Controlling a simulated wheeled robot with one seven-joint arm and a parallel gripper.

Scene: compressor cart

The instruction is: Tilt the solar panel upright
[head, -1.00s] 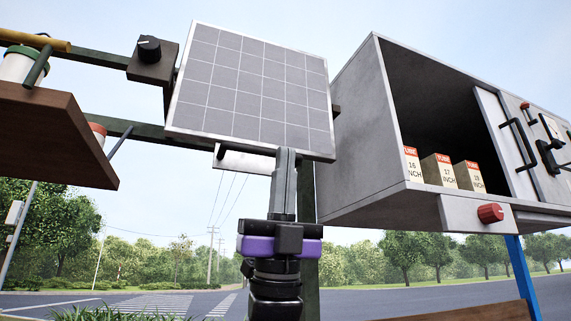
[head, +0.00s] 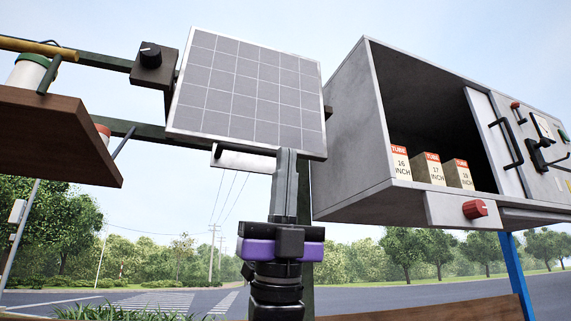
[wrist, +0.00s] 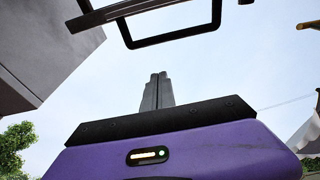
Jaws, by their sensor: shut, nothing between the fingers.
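The solar panel (head: 245,88) is a grey gridded plate with a pale frame, tilted on a dark rail in the head view. Its gridded face shows. A pale metal strip (head: 243,159) shows below its lower edge. My gripper (head: 287,154) points up in front of the panel's lower right edge, its fingers shut and empty. Whether the fingertips touch the panel cannot be told. In the wrist view, the shut fingers (wrist: 157,78) stand against the sky, below a black loop-shaped bar (wrist: 172,40). The panel cannot be clearly made out there.
A grey open cabinet (head: 345,140) with several tube boxes (head: 432,169) and a red knob (head: 475,208) stands close on the right. A black knob box (head: 152,62) is left of the panel. A brown wooden shelf (head: 55,135) juts in at far left.

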